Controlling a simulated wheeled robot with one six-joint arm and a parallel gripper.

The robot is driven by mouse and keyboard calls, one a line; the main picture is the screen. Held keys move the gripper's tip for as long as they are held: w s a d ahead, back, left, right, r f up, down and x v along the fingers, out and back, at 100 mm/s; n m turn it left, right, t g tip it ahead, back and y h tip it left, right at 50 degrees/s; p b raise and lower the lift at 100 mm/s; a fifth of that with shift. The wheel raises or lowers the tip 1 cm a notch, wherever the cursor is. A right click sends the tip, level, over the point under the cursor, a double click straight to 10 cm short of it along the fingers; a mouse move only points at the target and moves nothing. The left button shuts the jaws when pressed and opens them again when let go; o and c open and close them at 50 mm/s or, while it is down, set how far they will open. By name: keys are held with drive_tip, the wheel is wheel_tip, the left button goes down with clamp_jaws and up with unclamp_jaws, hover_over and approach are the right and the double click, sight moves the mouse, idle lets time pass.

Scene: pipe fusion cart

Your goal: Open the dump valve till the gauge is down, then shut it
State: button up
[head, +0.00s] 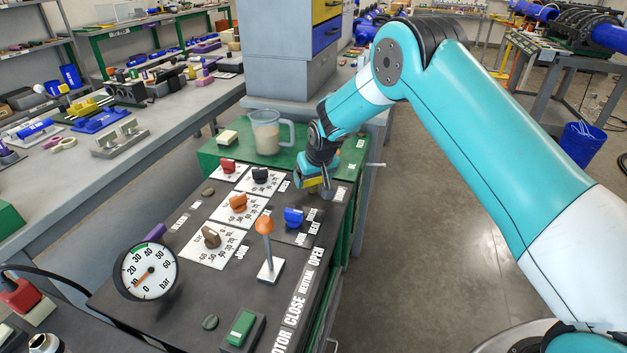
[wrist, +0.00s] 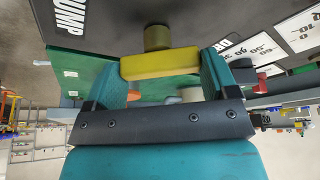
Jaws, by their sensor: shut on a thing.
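The dump valve has a yellow bar handle (wrist: 160,64) on a brass-coloured stem (wrist: 157,37), beside a DUMP label (wrist: 72,37) in the wrist view. My gripper (wrist: 165,75) is shut on the yellow handle, with one teal finger at each end of it. In the head view my gripper (head: 316,186) is at the panel's far right corner and hides most of the valve. The round white gauge (head: 149,271) stands at the panel's near left. Its orange needle points to the lower left, at about 10 bar.
The dark panel (head: 190,275) carries red, black, orange, brown and blue (head: 293,217) knobs. An orange-topped lever (head: 265,226) stands upright near its middle right. A clear jug (head: 267,132) stands on the green top behind. Open floor lies to the right.

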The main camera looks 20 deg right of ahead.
drive_tip(key=m, duration=0.2)
drive_tip(key=m+h+b, duration=0.1)
drive_tip(key=m, duration=0.1)
drive_tip(key=shift+a+h, duration=0.15)
drive_tip(key=shift+h, duration=0.15)
drive_tip(key=shift+m+g+h+b, duration=0.3)
drive_tip(key=shift+m+h+b, duration=0.35)
drive_tip(key=shift+m, duration=1.05)
drive_tip(key=o, duration=0.8)
drive_tip(key=b+v, duration=0.1)
drive_tip(key=v, duration=1.6)
drive_tip(key=shift+s+a+r, duration=0.1)
drive_tip(key=shift+s+r, duration=0.05)
drive_tip(key=shift+r, duration=0.1)
